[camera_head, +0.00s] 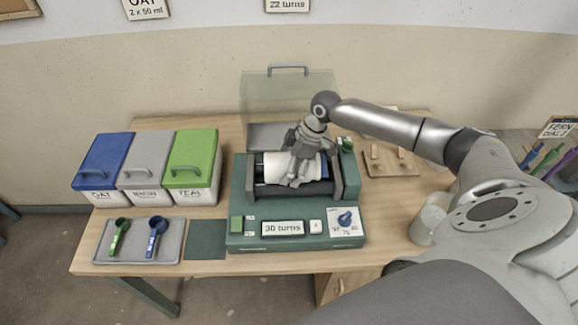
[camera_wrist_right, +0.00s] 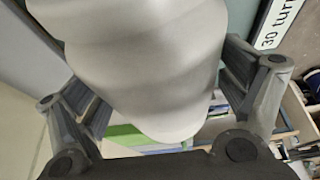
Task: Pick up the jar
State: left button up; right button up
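The white jar (camera_head: 276,166) lies on its side in the green roller machine (camera_head: 243,205), along a dark roller (camera_head: 292,189). My right gripper (camera_head: 298,178) reaches down over the jar from above and hides part of it. In the right wrist view the jar (camera_wrist_right: 150,60) fills the space between the two widely spread fingers of the gripper (camera_wrist_right: 165,100). A finger is close beside the jar on each side; I cannot tell whether they press on it. My left gripper is not in view.
The machine's clear cover (camera_head: 290,92) stands raised behind it. Blue (camera_head: 103,160), grey (camera_head: 146,160) and green (camera_head: 193,158) lidded buckets stand at the left. A grey tray (camera_head: 170,253) holds two scoops.

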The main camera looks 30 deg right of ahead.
jog(key=shift+c, duration=1.1)
jog(key=c, duration=0.5)
jog(key=shift+w+r, duration=0.1)
jog(key=shift+r, duration=0.1)
jog(key=shift+c, duration=0.9)
